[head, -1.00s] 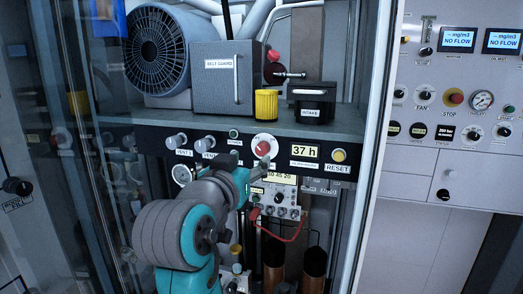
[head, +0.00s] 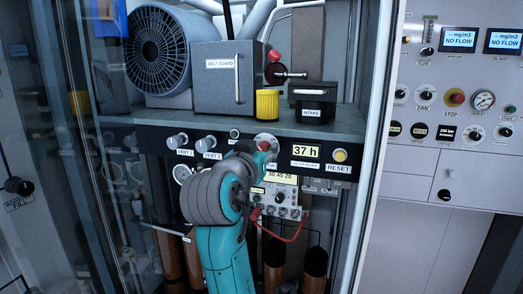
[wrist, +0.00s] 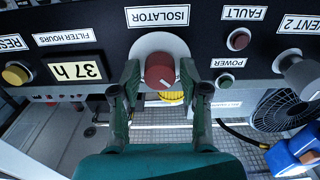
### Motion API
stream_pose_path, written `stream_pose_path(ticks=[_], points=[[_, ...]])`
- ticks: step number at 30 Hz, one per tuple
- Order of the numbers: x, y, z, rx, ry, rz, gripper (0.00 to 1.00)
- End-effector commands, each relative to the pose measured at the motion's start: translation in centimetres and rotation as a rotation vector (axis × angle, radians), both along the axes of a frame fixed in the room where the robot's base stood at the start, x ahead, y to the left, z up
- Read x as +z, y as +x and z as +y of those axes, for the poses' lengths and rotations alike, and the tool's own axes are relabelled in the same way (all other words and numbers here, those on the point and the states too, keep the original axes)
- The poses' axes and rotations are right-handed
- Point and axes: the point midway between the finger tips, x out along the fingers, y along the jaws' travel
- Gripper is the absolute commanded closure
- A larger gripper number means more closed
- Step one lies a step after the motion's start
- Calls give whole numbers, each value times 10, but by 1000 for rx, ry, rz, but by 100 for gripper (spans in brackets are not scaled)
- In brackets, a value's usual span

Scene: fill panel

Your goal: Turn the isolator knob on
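The isolator knob (wrist: 160,70) is round and red on a pale grey plate, under the ISOLATOR label (wrist: 158,16), which reads upside down in the wrist view. A short white mark shows near the knob's lower edge there. My gripper (wrist: 159,77) is open, with one finger on each side of the knob. Small gaps seem to show between fingers and knob; I cannot tell whether either touches. In the head view my gripper (head: 254,154) is at the black panel just below the knob (head: 265,141), which it partly hides.
VENT 1 (head: 176,141) and VENT 2 (head: 207,144) knobs are left of the isolator. The 37 h display (head: 306,152) and yellow RESET button (head: 340,155) are right. A shelf with a yellow cap (head: 267,103) sits above. A meter box with a red cable (head: 283,196) hangs below.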

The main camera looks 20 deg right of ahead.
Motion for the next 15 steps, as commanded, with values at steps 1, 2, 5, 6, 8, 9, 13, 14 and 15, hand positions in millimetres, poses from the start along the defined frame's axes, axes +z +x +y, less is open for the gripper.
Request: stream_pose_path(ticks=[1,2,5,6,8,9,13,14,15], points=[[0,0,0,0,0,0,75],[0,0,0,0,0,0,83],[0,0,0,0,0,0,100],[0,0,0,0,0,0,100],[0,0,0,0,1,-1,100],[0,0,0,0,2,-2,100],[0,0,0,0,16,-12,100],[0,0,0,0,23,-16,100],[0,0,0,0,34,-25,100]])
